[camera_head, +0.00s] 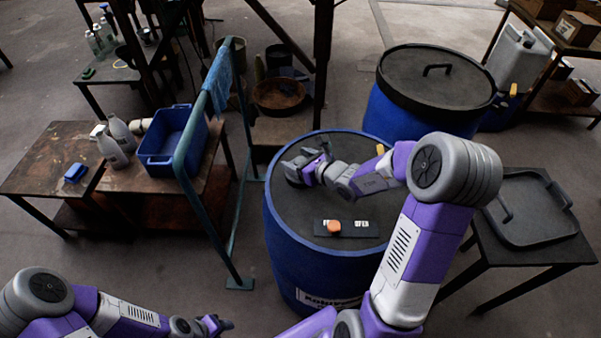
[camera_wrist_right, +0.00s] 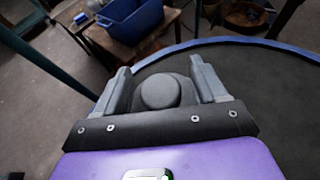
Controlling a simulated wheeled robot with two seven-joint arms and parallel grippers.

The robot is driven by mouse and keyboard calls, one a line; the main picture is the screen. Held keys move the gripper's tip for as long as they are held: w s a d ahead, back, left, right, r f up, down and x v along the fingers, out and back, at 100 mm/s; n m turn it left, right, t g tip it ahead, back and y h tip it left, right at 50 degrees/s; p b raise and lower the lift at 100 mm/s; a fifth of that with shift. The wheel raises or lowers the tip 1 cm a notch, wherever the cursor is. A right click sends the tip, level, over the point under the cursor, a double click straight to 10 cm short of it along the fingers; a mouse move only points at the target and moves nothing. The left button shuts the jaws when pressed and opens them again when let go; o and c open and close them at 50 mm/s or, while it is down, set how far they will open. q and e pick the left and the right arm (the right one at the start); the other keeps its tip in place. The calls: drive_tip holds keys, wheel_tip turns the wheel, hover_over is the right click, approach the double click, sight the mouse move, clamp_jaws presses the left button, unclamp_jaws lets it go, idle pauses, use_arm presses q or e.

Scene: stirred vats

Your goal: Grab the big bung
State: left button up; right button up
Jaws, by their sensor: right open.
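The big bung (camera_wrist_right: 160,92) is a dark grey round plug with a raised knob on a wider base. It sits on the dark lid of the near blue drum (camera_head: 285,205), close to the rim. My right gripper (camera_wrist_right: 163,74) is open, with one finger on each side of the bung's knob; I cannot tell whether they touch it. In the head view my right gripper (camera_head: 306,165) is over the far left part of the lid and mostly hides the bung. My left gripper (camera_head: 218,325) is low at the front, small and unclear.
An orange knob (camera_head: 334,226) sits on a dark labelled plate on the lid. A second drum with a handled lid (camera_head: 435,78) stands behind. A green frame (camera_head: 183,150) and a table with a blue bin (camera_head: 172,143) are left. A small table holding a black lid (camera_head: 530,208) is right.

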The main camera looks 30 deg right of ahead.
drive_tip(key=shift+w+a+f, duration=0.1)
drive_tip(key=shift+w+f, duration=0.05)
drive_tip(key=shift+w, duration=0.25)
drive_tip(key=shift+c, duration=0.3)
drive_tip(key=c, duration=1)
